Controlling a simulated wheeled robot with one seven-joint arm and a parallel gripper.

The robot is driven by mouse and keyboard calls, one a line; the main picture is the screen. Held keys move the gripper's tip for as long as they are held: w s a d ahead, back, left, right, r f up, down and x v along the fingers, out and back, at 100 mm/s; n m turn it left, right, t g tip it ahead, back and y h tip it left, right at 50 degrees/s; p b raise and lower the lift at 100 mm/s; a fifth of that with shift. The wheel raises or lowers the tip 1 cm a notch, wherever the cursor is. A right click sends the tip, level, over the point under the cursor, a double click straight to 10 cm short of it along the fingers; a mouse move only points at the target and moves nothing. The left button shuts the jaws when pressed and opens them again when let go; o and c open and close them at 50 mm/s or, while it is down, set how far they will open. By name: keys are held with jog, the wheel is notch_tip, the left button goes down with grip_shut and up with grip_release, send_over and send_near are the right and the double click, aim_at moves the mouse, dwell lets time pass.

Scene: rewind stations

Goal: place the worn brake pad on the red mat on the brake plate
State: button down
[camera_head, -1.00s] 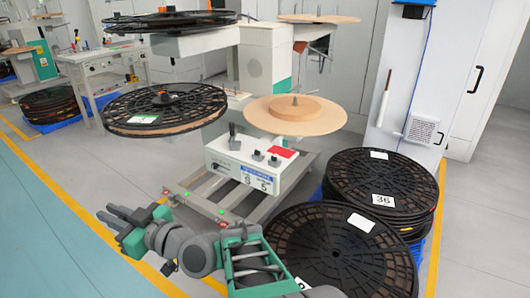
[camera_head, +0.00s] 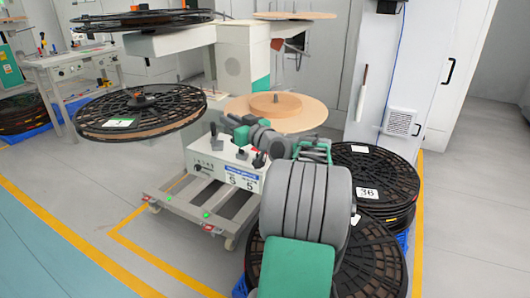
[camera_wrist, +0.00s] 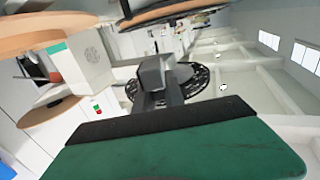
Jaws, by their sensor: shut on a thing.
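My gripper (camera_head: 230,122) is over the back of the white control box (camera_head: 222,168), in front of the round wooden disc. In the wrist view my gripper (camera_wrist: 160,82) is shut on a small grey piece, seemingly the worn brake pad (camera_wrist: 152,70). The piece is small and partly covered by the jaws, so its wear does not show. The red mat is out of sight in the head view, with my arm across that part of the box. I cannot make out the brake plate for certain.
A wooden disc (camera_head: 306,110) with a hub lies just behind my gripper. A black reel (camera_head: 168,108) hangs to the left. Stacked black reels (camera_head: 375,170) stand at the right beside a white cabinet (camera_head: 395,75). The floor at the left is clear.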

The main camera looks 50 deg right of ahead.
jog(key=d+f+b, duration=0.1)
jog(key=d+f, duration=0.2)
jog(key=d, duration=0.2)
jog(key=d+f+b, duration=0.1)
jog(key=d+f, duration=0.2)
jog(key=d, duration=0.2)
jog(key=d+f+b, duration=0.2)
jog(key=d+f, duration=0.1)
jog(key=d, duration=0.2)
jog(key=shift+s+d+f, duration=0.1)
jog(key=shift+d, duration=0.3)
jog(key=shift+d+f, duration=0.25)
jog(key=shift+f, duration=0.05)
jog(key=shift+d+f+b, duration=0.15)
jog(key=shift+f+b, duration=0.95)
jog(key=shift+f, duration=0.75)
jog(key=c, duration=1.4)
grip_release()
